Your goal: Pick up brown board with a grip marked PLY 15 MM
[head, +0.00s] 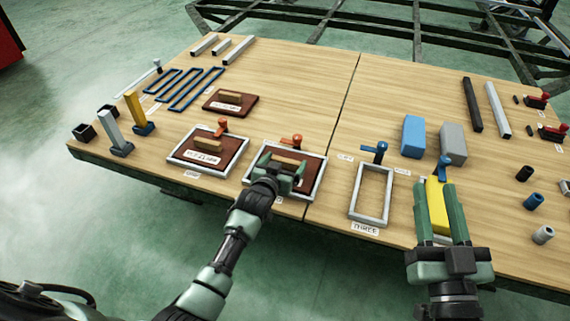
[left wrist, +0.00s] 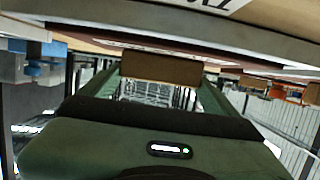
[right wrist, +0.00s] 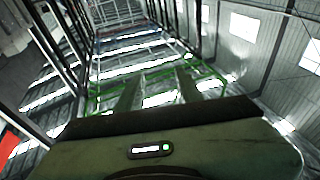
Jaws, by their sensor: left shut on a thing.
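Three brown boards with wooden grips are in the head view. The middle front board (head: 313,168) lies inside a grey frame (head: 318,187). My left gripper (head: 287,168) is over it, shut on its wooden grip, which shows between the fingers in the left wrist view (left wrist: 160,68). The gripper hides part of this board and its label. Another board (head: 232,150) lies in the left frame, and a third (head: 244,106) lies loose behind. Their labels are too small to read surely. My right gripper (head: 437,184) is open and empty, in front of a yellow block (head: 438,207).
Orange clamps (head: 297,140) stand at the back edges of the two filled frames. An empty grey frame (head: 386,190) with a blue clamp lies right of them. Upright bars stand at left.

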